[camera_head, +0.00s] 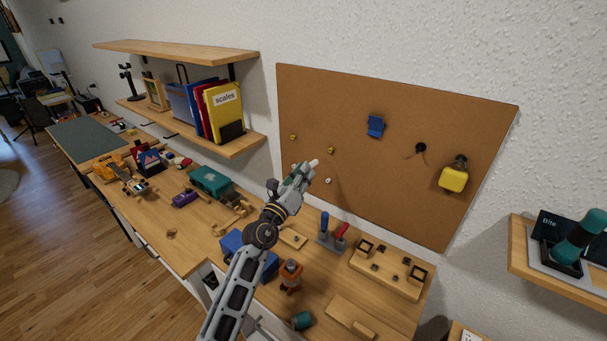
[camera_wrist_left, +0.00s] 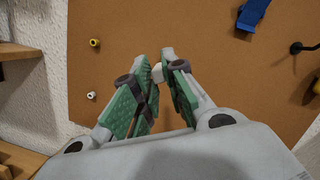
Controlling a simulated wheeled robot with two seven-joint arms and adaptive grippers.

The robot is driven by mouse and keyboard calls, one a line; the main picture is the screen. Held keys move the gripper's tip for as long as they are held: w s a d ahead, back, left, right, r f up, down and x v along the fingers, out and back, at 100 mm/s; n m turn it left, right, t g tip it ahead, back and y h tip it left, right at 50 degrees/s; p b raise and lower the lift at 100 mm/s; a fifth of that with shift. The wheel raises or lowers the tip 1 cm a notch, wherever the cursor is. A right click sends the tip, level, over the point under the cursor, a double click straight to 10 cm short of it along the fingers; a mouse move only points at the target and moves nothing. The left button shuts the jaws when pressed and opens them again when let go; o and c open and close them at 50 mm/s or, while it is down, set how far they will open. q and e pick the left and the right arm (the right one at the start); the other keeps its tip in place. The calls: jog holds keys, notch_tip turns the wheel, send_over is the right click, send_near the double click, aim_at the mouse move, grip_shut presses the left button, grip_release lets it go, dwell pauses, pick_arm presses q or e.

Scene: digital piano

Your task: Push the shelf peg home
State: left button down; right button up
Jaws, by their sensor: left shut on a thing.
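My left gripper (camera_head: 306,168) is in front of the brown cork board, its fingers pointing toward the board. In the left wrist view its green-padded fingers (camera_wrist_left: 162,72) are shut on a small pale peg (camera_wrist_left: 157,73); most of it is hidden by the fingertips. I cannot tell whether the peg touches the board. A white peg-like knob (camera_head: 328,181) and a yellow one (camera_head: 331,150) are on the board near the gripper. They also show left of the fingers in the wrist view, the white one (camera_wrist_left: 91,95) below the yellow one (camera_wrist_left: 95,43). My right gripper is not in view.
The cork board (camera_head: 300,90) also bears a blue item (camera_head: 375,126), a dark hook (camera_head: 420,148) and a yellow item (camera_head: 453,178). A wooden shelf (camera_head: 180,50) with books below is at left. The workbench (camera_head: 180,250) below is cluttered with toys and tools.

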aim_at(314, 166)
pick_arm(q)
jog(key=shift+w+d, duration=0.7)
jog(key=shift+w, duration=0.35)
jog(key=shift+w+d, duration=0.65)
jog(key=shift+w, duration=0.35)
jog(key=shift+w+d, duration=0.15)
jog(key=shift+w, duration=0.05)
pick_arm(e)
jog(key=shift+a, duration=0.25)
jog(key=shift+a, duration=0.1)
pick_arm(q)
jog(key=shift+w+d, duration=0.15)
jog(key=shift+w, duration=0.1)
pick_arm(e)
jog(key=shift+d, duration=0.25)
pick_arm(q)
jog(key=shift+w+d, duration=0.3)
jog(key=shift+w, duration=0.15)
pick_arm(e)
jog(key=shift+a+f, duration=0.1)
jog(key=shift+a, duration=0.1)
